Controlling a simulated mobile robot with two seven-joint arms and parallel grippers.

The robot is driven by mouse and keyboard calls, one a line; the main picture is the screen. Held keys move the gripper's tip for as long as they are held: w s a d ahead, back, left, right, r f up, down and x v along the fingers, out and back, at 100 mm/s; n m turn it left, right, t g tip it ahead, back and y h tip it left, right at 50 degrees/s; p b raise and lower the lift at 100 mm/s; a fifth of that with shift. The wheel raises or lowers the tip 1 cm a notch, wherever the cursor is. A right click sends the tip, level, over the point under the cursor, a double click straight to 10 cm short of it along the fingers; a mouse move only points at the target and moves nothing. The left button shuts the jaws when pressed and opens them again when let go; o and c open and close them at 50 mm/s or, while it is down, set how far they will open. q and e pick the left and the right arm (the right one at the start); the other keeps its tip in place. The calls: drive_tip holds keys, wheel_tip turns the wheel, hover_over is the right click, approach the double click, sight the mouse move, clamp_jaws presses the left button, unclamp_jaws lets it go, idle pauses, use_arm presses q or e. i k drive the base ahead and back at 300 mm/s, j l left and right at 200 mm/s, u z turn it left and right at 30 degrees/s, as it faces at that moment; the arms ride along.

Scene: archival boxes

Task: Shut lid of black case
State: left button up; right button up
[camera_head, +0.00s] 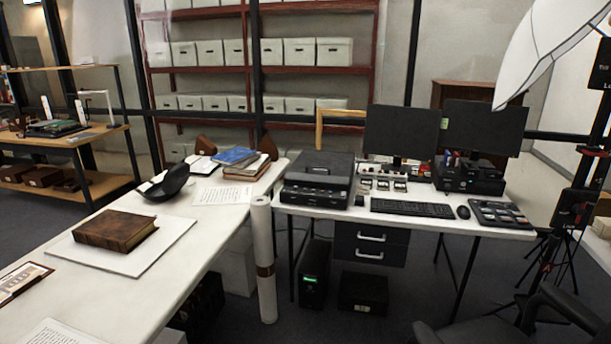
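A small black case (166,184) sits on the long white table (185,268) at the left. Its rounded lid (177,177) is raised and tilted up at the right, so the case stands open. Its inside is too small and dark to make out. Neither of my grippers shows in the head view.
A brown book (115,230) lies on a white board in front of the case. Papers (222,193) and stacked books (247,166) lie to its right. A rolled white tube (263,255) stands upright at the table's right edge. A desk (400,209) holds a black machine (319,178) and monitors.

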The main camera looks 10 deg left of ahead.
sight(177, 177)
drive_tip(key=i, duration=1.25)
drive_tip(key=z, duration=10.15)
